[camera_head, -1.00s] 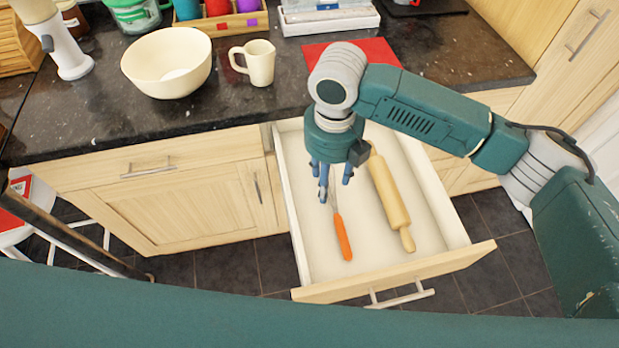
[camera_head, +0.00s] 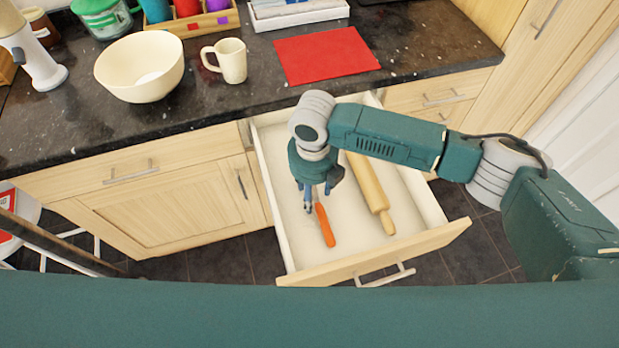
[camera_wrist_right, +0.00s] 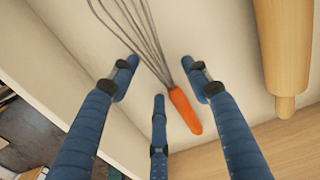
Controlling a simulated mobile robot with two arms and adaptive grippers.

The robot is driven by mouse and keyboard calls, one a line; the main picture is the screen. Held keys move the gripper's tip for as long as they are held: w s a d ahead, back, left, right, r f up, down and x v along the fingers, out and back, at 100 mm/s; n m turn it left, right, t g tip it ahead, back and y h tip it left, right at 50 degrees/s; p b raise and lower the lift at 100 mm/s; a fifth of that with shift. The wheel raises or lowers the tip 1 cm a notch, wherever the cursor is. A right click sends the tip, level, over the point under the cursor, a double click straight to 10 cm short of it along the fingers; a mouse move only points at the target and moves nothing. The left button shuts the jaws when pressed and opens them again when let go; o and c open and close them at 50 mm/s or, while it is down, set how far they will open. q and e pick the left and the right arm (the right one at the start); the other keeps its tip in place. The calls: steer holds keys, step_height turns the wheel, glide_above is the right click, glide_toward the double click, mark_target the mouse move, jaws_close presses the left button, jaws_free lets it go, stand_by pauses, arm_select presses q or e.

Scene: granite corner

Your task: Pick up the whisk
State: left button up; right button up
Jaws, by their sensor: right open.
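The whisk has an orange handle (camera_head: 325,225) and lies in the open drawer (camera_head: 284,215). In the right wrist view its handle (camera_wrist_right: 185,109) points down and to the right, and its wire loops (camera_wrist_right: 137,30) run to the upper left. My right gripper (camera_head: 315,203) is open, pointing down over the whisk. In the right wrist view its three blue fingers (camera_wrist_right: 162,85) surround the area where the wires meet the handle, without visibly gripping it. In the head view the gripper hides the wire end. My left gripper is not in view.
A rolling pin (camera_head: 371,192) lies in the drawer right of the whisk. The drawer walls are close around the gripper. On the counter (camera_head: 60,130) stand a cream bowl (camera_head: 141,68), a mug (camera_head: 228,62) and a red mat (camera_head: 325,55).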

steer(key=shift+r, duration=0.1)
jaws_close()
